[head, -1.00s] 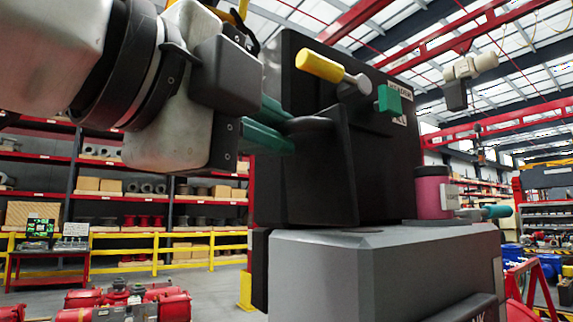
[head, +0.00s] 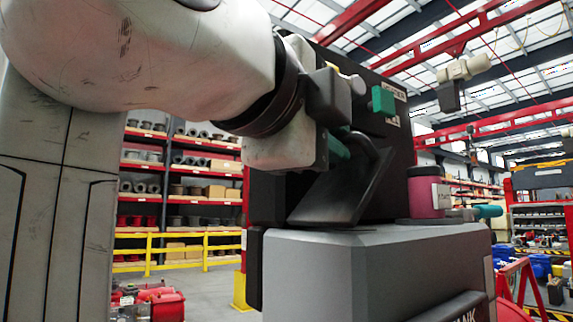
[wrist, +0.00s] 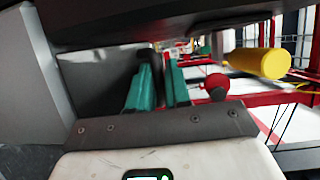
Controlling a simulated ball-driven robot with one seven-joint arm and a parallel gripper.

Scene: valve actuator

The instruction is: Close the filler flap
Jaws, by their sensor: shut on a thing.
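The filler flap (head: 335,190) is a dark, flat panel in the head view. It slants from the top of the grey housing up to the right, against or near the black box (head: 398,180) behind it; any remaining gap is hard to judge. My gripper (head: 350,143) has teal fingers and reaches in from the left. It is shut at the flap's upper part, where a dark piece sits between the fingers. The fingers also show in the wrist view (wrist: 158,85), but the exact contact is hidden in shadow.
The grey housing (head: 380,260) stands below the flap. A magenta cylinder with a dark cap (head: 427,195) stands right of the box. A green block (head: 383,100) sticks out above my fingers. A yellow cylinder (wrist: 258,63) and a red knob (wrist: 217,85) lie right of my fingers.

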